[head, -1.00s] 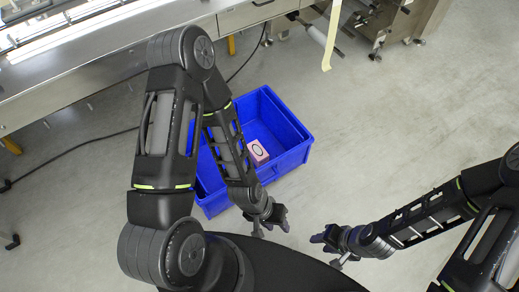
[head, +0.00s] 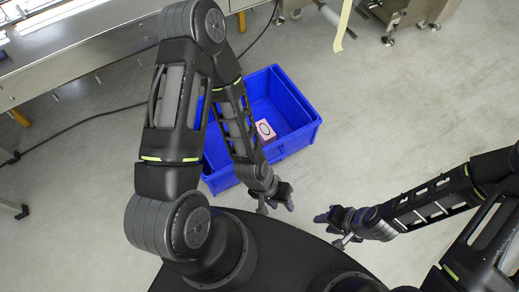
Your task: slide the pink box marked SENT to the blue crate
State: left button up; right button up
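A blue crate (head: 297,144) stands on the floor ahead of me, partly hidden behind my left arm. A small pink box (head: 265,130) with a dark ring mark lies inside the crate, near its front wall; no lettering is readable. My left gripper (head: 278,205) hangs just in front of the crate's near side, outside it and apart from the pink box. My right gripper (head: 328,228) is to the right of the left one, over the floor in front of my base. Both grippers are small and seen at an angle; I cannot see anything between their fingers.
A metal machine (head: 100,68) with a long conveyor edge runs across the upper left. A black cable (head: 90,117) lies on the floor beside it. A yellowish strip (head: 343,25) hangs at the top right. The floor right of the crate is clear.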

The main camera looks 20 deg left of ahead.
aim_at(267, 135)
jog(key=u, duration=0.85)
jog(key=i+l+u, duration=0.1)
jog(key=u, duration=0.35)
jog(key=l+u, duration=0.3)
jog(key=u, duration=0.15)
jog(key=l+u, duration=0.25)
jog(key=u, duration=0.2)
jog(key=l+u, duration=0.25)
jog(key=u, duration=0.2)
jog(key=l+u, duration=0.2)
jog(key=u, duration=0.25)
jog(key=k+l+u, duration=0.1)
jog(key=u, duration=0.35)
jog(key=k+l+u, duration=0.35)
jog(key=k+l, duration=0.35)
jog(key=l, duration=0.2)
jog(key=k+l+u, duration=0.4)
jog(key=k+l, duration=0.6)
jog(key=k, duration=0.15)
